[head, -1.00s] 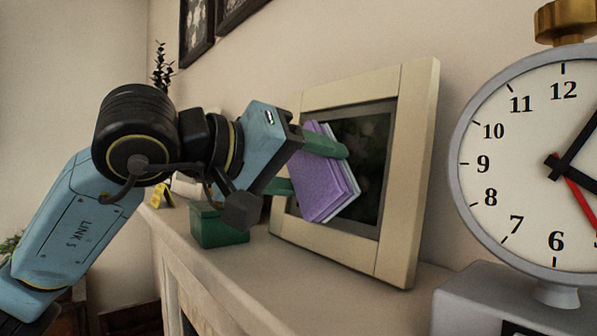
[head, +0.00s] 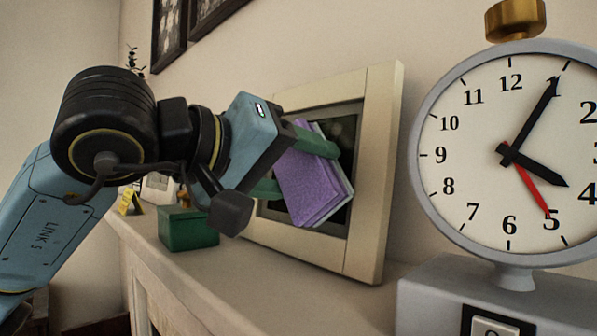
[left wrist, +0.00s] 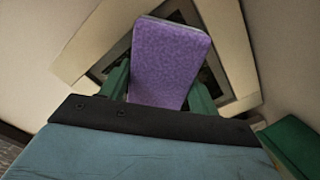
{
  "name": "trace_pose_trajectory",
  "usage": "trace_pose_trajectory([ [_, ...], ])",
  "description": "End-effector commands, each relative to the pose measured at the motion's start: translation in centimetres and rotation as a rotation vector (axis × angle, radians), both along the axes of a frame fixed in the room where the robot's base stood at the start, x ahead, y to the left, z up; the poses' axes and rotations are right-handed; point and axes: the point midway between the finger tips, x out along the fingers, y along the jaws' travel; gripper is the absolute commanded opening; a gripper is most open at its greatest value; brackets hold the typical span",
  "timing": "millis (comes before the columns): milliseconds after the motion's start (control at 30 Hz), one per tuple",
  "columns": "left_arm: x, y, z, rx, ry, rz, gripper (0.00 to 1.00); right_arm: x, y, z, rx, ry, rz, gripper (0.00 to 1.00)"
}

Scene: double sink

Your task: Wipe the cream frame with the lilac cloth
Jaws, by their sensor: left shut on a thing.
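The cream frame (head: 375,180) stands on the mantel shelf, leaning against the wall, with a dark picture inside. It also shows behind the cloth in the left wrist view (left wrist: 235,50). My left gripper (head: 300,168) has green fingers and is shut on the lilac cloth (head: 307,180), a folded pad that hangs tilted in front of the frame's dark picture. In the left wrist view the lilac cloth (left wrist: 168,62) stands between the fingers and hides much of the picture. I cannot tell whether the cloth touches the frame. My right gripper is not in view.
A large grey clock (head: 510,150) on a grey base stands close at the right. A green box (head: 188,228) sits on the shelf (head: 270,285) below my left gripper. A yellow item (head: 130,202) lies farther back. Dark pictures (head: 170,30) hang on the wall above.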

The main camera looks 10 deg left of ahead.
Motion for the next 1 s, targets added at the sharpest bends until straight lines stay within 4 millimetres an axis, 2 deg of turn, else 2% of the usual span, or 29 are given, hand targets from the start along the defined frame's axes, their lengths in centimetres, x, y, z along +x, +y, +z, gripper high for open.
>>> trace_pose_trajectory([
  [200,1.4,1.7,-0.1,-0.001,0.004,0.005,0.43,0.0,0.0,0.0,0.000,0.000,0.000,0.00],
  [533,2.3,2.8,-0.1,0.000,0.004,0.004,0.43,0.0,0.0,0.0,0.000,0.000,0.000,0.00],
  [1000,4.2,5.4,0.0,-0.001,0.001,0.003,0.43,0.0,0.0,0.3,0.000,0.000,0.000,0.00],
])
